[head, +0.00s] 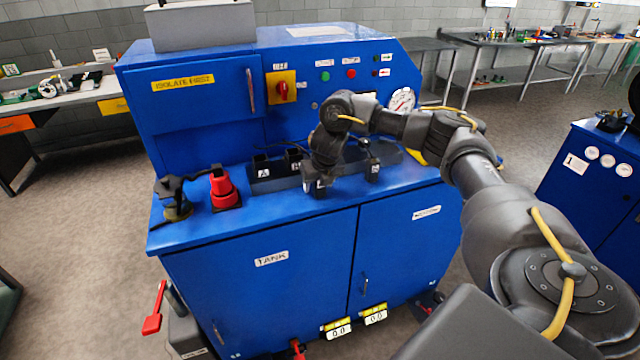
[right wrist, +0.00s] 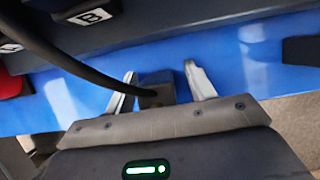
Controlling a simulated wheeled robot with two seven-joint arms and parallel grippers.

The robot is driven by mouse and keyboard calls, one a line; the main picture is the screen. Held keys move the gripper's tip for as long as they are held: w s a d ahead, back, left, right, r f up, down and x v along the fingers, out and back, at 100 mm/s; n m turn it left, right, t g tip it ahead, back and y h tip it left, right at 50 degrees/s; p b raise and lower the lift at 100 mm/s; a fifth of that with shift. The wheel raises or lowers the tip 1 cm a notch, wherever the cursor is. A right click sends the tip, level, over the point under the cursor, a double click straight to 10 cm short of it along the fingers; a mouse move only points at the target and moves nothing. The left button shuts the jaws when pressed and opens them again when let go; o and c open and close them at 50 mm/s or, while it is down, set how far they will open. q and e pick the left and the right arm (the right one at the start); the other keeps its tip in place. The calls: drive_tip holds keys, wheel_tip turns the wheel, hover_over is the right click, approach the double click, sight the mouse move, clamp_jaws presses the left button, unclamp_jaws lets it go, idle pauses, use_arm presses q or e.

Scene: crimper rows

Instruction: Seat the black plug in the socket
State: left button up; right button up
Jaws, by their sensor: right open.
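The black plug (right wrist: 157,92), with a thick black cable curving to the upper left, shows between the fingers of my right gripper (right wrist: 161,88) in the right wrist view. The fingers stand apart, one on each side, with gaps visible. In the head view my right gripper (head: 318,186) points down at the front of the dark socket rail (head: 333,184). It hides the plug there. Black blocks labelled A (head: 262,168) and B (head: 294,158) stand on the rail to its left. I cannot tell which opening is the plug's socket. My left gripper is out of view.
A red fitting (head: 224,188) and a dark valve-like part (head: 175,198) stand on the left of the blue bench top (head: 285,212). The upright blue panel (head: 200,105), with a red switch (head: 284,90), rises behind. The bench's front strip is mostly clear.

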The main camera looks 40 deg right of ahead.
drive_tip(key=shift+c, duration=0.3)
drive_tip(key=c, duration=1.1)
drive_tip(key=shift+r, duration=0.1)
drive_tip(key=shift+r+b, duration=0.2)
drive_tip(key=shift+b, duration=0.15)
drive_tip(key=r, duration=0.2)
drive_tip(key=a+r, duration=0.1)
drive_tip(key=r, duration=0.1)
drive_tip(key=shift+s+r, duration=0.1)
drive_tip(key=shift+r, duration=0.15)
drive_tip(key=s+a+r, duration=0.2)
drive_tip(key=a, duration=0.2)
drive_tip(key=s+a+r, duration=0.2)
drive_tip(key=a+r, duration=0.1)
drive_tip(key=s+a+r, duration=0.2)
drive_tip(key=a+r, duration=0.1)
drive_tip(key=a, duration=0.1)
drive_tip(key=shift+a+b, duration=0.35)
drive_tip(key=shift+b, duration=0.05)
